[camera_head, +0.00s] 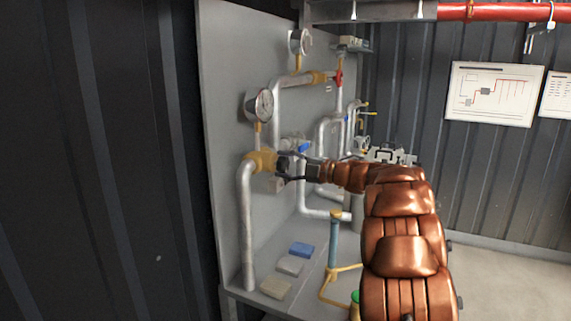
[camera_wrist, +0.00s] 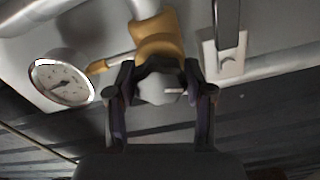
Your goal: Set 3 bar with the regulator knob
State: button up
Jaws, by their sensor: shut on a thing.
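The regulator is a brass body (camera_head: 260,161) on a grey pipe at the left of the panel in the head view. It also shows at the top of the wrist view (camera_wrist: 158,38). Its pale grey faceted knob (camera_wrist: 158,88) sits between my gripper's two dark fingers in the wrist view, with a small light pointer on its right side. My gripper (camera_wrist: 159,76) is shut on the knob. In the head view my gripper (camera_head: 288,166) hides the knob. A round gauge (camera_head: 264,105) stands above the regulator; its dial (camera_wrist: 62,82) shows a dark needle, but the numbers are unreadable.
A second gauge (camera_head: 301,42) and a red-handled valve (camera_head: 338,79) are higher on the panel. A blue lever (camera_head: 304,147) is close behind my gripper. Blue (camera_head: 302,250) and pale blocks (camera_head: 290,266) lie on the shelf below. A white plate (camera_wrist: 226,55) is beside the right finger.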

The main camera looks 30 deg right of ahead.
jog(key=o, duration=1.2)
jog(key=shift+v, duration=4.05)
